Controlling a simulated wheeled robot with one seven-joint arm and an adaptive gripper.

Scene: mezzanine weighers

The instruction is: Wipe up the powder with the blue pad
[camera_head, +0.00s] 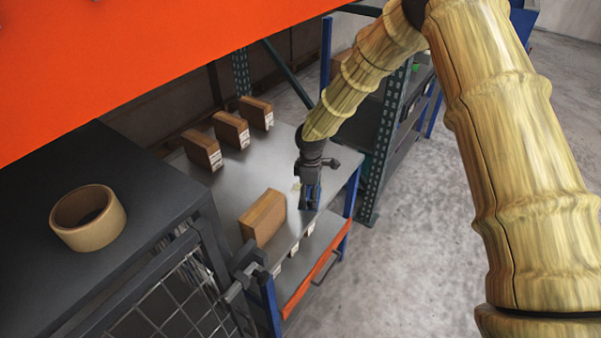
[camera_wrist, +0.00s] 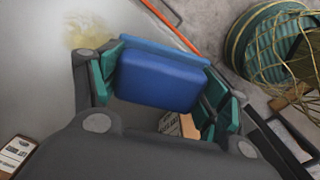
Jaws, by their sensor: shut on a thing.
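The blue pad (camera_wrist: 158,80) is held between the teal-lined fingers of my gripper (camera_wrist: 160,90) in the wrist view. In the head view my gripper (camera_head: 311,196) points down over the right part of the grey metal table (camera_head: 228,187), and a sliver of blue shows at its fingers. The powder (camera_wrist: 86,30) is a pale yellowish patch on the table, just beyond the left finger in the wrist view. In the head view a small pale spot of it (camera_head: 297,184) shows beside the gripper. I cannot tell whether the pad touches the table.
A larger cardboard box (camera_head: 263,217) stands close to the gripper, on its left. Several small boxes (camera_head: 231,130) line the back of the table. A tape roll (camera_head: 88,217) sits on a dark cabinet at left. An orange-edged shelf (camera_head: 316,270) lies below the table's front edge.

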